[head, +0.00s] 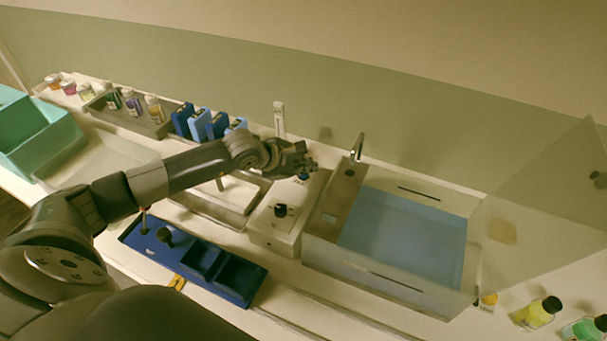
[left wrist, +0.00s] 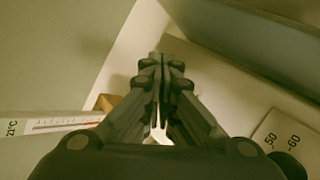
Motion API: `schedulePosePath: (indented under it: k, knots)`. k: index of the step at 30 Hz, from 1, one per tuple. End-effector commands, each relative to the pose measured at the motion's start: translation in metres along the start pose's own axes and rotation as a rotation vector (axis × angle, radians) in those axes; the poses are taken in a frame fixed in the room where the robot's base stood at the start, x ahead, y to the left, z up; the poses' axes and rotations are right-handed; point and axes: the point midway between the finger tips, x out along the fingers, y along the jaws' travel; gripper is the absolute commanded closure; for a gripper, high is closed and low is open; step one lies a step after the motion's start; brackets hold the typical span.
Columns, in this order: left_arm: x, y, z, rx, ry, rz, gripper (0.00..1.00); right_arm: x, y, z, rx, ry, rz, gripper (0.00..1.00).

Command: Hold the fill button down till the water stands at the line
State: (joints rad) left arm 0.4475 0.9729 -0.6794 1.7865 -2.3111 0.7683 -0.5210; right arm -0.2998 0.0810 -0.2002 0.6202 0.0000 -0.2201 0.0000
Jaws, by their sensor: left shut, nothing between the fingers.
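The clear tank (head: 455,288) holds blue water (head: 400,240), with a dark line (head: 418,193) on its back wall and another (head: 397,283) on its front wall. The water surface looks below these lines. A chrome spout (head: 357,147) stands at the tank's back left. Left of the tank is a white control box (head: 265,232) with a black knob (head: 281,210) and a small blue button (head: 303,177) at its back. My left gripper (head: 308,167) is shut and empty at the button; I cannot tell whether they touch. The left wrist view shows its closed fingers (left wrist: 160,65).
A hinged clear lid (head: 545,200) stands open at the tank's right. A blue tray (head: 225,275) lies in front of the box. Bottles (head: 132,102) and blue packs (head: 198,122) line the back left. A thermometer (head: 279,118) stands behind the box.

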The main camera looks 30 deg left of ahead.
Motion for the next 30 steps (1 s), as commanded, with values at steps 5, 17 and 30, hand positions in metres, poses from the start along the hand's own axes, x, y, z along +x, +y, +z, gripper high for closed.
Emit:
schedulePosePath:
  k: [5,17,30]
  knots:
    - [0.0015,-0.0011,-0.0011,0.0,0.0,0.0,1.0,0.003,-0.0003,0.0001,0.0,0.0,0.0,0.66]
    - [0.004,-0.0029,-0.003,0.0,0.0,0.0,1.0,0.0078,-0.0014,0.0003,0.001,0.0,-0.001,0.66]
    - [0.0048,-0.0038,-0.0039,0.0,0.001,-0.001,1.0,0.0093,-0.0018,0.0005,0.001,0.0,-0.002,0.66]
